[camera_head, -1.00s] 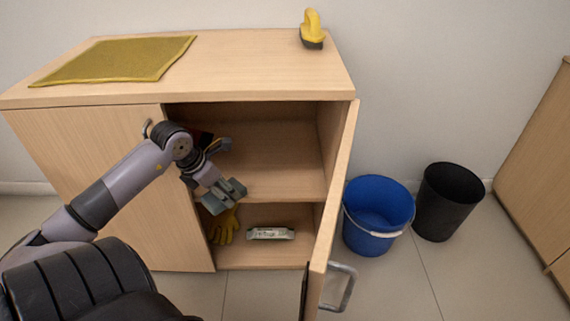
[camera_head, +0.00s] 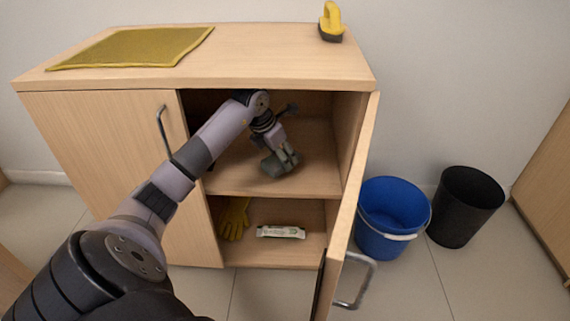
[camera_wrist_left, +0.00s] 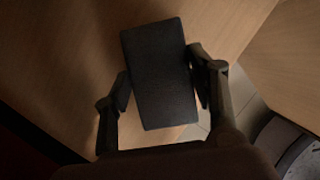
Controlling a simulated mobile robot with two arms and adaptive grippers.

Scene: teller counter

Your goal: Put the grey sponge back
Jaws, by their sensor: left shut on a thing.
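The grey sponge (camera_wrist_left: 158,72) is a dark rectangular block between the two fingers of my left gripper (camera_head: 279,160) in the left wrist view. The gripper is shut on its long sides. In the head view, the gripper and sponge are at the upper compartment of the open cabinet (camera_head: 130,135), above the middle shelf (camera_head: 235,182). I cannot tell whether the sponge touches the shelf. The gripper and forearm hide part of the compartment. My right gripper is not in view.
The cabinet door (camera_head: 352,190) stands open on the right. A yellow glove (camera_head: 234,219) and a white packet (camera_head: 281,231) lie on the lower shelf. A yellow cloth (camera_head: 135,47) and a yellow-handled brush (camera_head: 331,22) are on top. A blue bucket (camera_head: 392,215) and black bin (camera_head: 466,207) stand right.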

